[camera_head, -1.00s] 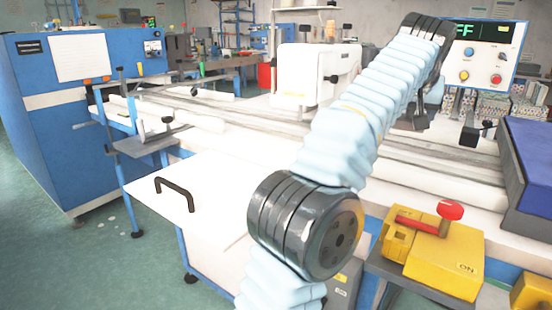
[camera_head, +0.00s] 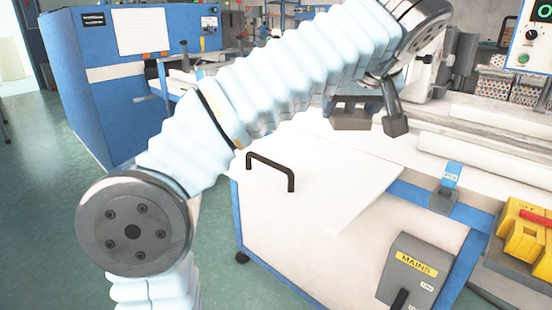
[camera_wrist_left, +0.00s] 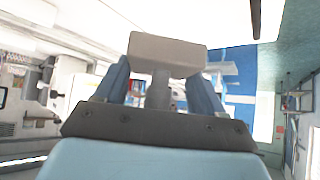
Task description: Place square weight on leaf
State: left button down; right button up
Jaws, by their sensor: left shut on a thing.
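My left gripper (camera_head: 354,106) points down in the head view and is shut on a grey square weight (camera_head: 351,123). In the left wrist view the weight (camera_wrist_left: 167,53) is a pale block on a short stem, between the two blue-grey fingers of the gripper (camera_wrist_left: 159,88). The leaf (camera_head: 330,190) is a flat white panel with a black bar handle (camera_head: 270,170) at its left. The weight hangs above the far part of the leaf in the picture, apparently clear of it; the exact gap is hard to tell. My right gripper is out of view.
A grey MAINS box (camera_head: 408,270) is on the bench front below the leaf. A yellow switch unit (camera_head: 525,235) stands at the right. A blue cabinet (camera_head: 125,85) is at the back left. A long white bench rail (camera_head: 480,155) runs behind the leaf. The bare leaf surface is free.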

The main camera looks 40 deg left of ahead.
pick_arm(q)
jog(key=shift+s+a, duration=0.1)
jog(key=shift+a, duration=0.3)
jog(key=x, duration=0.5)
jog(key=a+r+x, duration=0.1)
jog(key=x, duration=0.3)
jog(key=w+r+x, duration=0.1)
jog(key=x, duration=0.4)
jog(key=shift+w+a+f, duration=0.15)
jog(key=shift+w+a, duration=0.1)
jog(key=shift+a, duration=0.3)
jog(key=shift+w+a+f, duration=0.25)
jog(key=shift+f, duration=0.15)
notch_tip(320, 180, down, 3)
jog(key=shift+w+a+r, duration=0.15)
jog(key=shift+r, duration=0.05)
jog(key=shift+f, duration=0.45)
jog(key=shift+f, duration=0.1)
